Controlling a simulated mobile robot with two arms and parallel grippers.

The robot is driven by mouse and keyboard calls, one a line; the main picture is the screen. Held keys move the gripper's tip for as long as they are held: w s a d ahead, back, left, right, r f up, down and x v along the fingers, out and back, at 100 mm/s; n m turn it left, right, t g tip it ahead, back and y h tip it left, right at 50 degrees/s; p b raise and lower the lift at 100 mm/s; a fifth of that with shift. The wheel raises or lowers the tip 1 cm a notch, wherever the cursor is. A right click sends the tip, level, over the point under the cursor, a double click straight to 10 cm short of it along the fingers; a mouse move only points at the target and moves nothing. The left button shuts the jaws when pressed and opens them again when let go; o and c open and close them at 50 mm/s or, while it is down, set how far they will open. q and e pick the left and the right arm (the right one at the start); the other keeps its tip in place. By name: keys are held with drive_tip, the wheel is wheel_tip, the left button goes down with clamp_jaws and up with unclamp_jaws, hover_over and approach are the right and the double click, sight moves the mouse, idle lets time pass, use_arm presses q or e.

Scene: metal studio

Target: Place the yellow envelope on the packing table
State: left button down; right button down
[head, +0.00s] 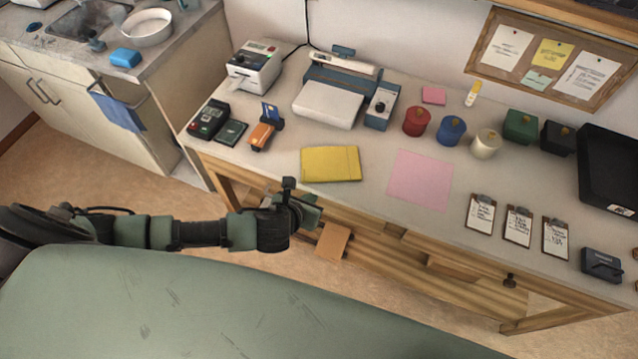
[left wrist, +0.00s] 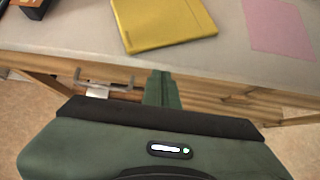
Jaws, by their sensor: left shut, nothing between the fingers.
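The yellow envelope (head: 331,164) lies flat on the packing table (head: 385,143), near its front edge and left of the pink sheet. It also shows at the top of the left wrist view (left wrist: 165,20). My left gripper (head: 312,211) is just in front of the table's front edge, below the envelope in the picture and apart from it. Its fingers are shut and empty; they show as one dark green shape in the left wrist view (left wrist: 162,90). My right gripper is in neither view.
A pink sheet (head: 420,179) lies right of the envelope. An orange tape dispenser (head: 262,134) and a card reader (head: 210,119) stand to the left. Several clipboards (head: 518,226) lie at the front right. Colored jars (head: 451,130) and a scale (head: 328,103) stand behind.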

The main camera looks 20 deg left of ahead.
sight(325, 176)
use_arm(q)
drive_tip(key=w, duration=0.2)
drive_tip(key=w+f+p, duration=0.1)
drive_tip(key=w, duration=0.2)
drive_tip(key=shift+d+f, duration=0.1)
drive_tip(key=shift+f, duration=0.1)
drive_tip(key=shift+w, duration=0.2)
drive_tip(key=shift+w+r+p, duration=0.15)
drive_tip(key=shift+w+p, duration=0.25)
drive_tip(key=shift+w, duration=0.55)
drive_tip(key=shift+w+d, duration=0.15)
drive_tip(key=shift+w, duration=0.25)
drive_tip(key=shift+f, duration=0.2)
drive_tip(key=shift+s, duration=0.1)
